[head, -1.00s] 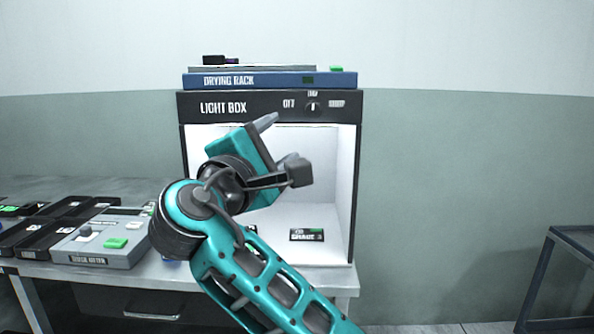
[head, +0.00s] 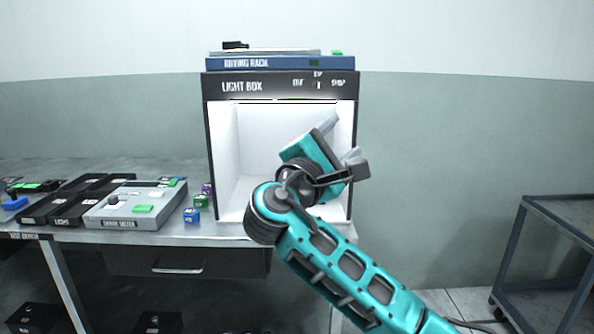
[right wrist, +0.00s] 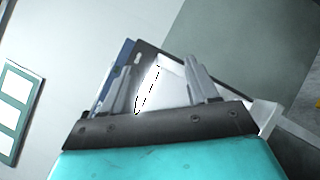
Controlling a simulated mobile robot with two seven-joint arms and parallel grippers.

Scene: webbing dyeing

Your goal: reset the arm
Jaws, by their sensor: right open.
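My right arm reaches in from the lower right in the head view. Its gripper (head: 343,140) is open and empty, in front of the right part of the light box (head: 217,160). In the right wrist view the two fingers of the gripper (right wrist: 160,84) stand apart, with the tilted light box (right wrist: 148,62) beyond them and nothing between the fingers. The arm hides the lower right of the box's white interior. My left gripper is not in view.
A blue drying rack (head: 285,63) lies on the light box. The table (head: 165,236) holds a grey device (head: 124,211), black trays (head: 50,203), small blue (head: 191,215) and green (head: 201,202) cubes. A dark cart (head: 560,204) stands at right, with open floor before it.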

